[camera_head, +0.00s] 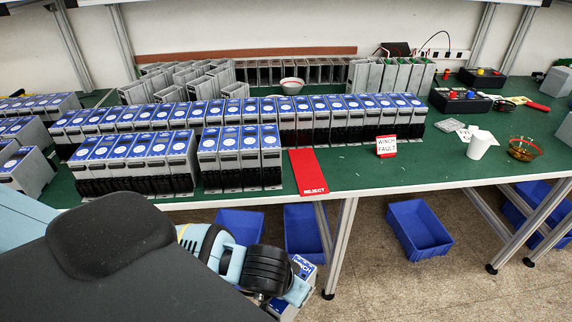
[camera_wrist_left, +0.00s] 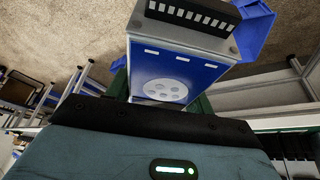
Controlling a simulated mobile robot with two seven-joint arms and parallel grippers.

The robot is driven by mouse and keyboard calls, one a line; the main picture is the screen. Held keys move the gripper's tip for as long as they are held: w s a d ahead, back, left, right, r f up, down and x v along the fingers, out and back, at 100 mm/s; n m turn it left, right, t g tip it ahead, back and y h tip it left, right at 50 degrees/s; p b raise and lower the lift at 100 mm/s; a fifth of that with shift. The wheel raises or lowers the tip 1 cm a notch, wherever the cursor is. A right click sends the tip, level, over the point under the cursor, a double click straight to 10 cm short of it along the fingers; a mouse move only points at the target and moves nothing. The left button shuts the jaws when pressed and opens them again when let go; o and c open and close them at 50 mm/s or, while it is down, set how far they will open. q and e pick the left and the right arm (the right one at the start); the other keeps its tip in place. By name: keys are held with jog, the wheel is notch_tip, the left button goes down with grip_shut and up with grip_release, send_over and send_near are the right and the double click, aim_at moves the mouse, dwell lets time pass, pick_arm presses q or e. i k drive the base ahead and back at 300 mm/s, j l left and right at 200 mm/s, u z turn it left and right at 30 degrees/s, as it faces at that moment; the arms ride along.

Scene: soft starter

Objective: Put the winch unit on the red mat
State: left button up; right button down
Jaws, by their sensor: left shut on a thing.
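The winch unit (camera_head: 304,268) is a grey box with a blue face and a white label, low in front of the table. My left gripper (camera_head: 290,290) is shut on it; my own arm hides part of both. In the left wrist view the winch unit (camera_wrist_left: 170,72) shows its blue face with a round white print and a black terminal strip at the top of the picture. The red mat (camera_head: 307,170), marked REJECT, lies bare at the front edge of the green table, above and beyond the held unit. My right gripper is not in view.
Rows of similar blue-faced units (camera_head: 240,158) stand left of the mat and behind it. A WINCH FAULT sign (camera_head: 386,146) stands to the right, with a white cup (camera_head: 480,145) farther right. Blue bins (camera_head: 418,229) sit under the table (camera_head: 430,177) near its metal legs.

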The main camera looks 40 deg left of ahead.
aim_at(305, 164)
jog(key=i+l+u, duration=0.1)
jog(key=l+u, duration=0.25)
jog(key=i+l+u, duration=0.1)
jog(key=u, duration=0.3)
jog(key=l+u, duration=0.35)
jog(key=l, duration=0.3)
jog(key=l+u, duration=0.4)
jog(key=l, duration=0.2)
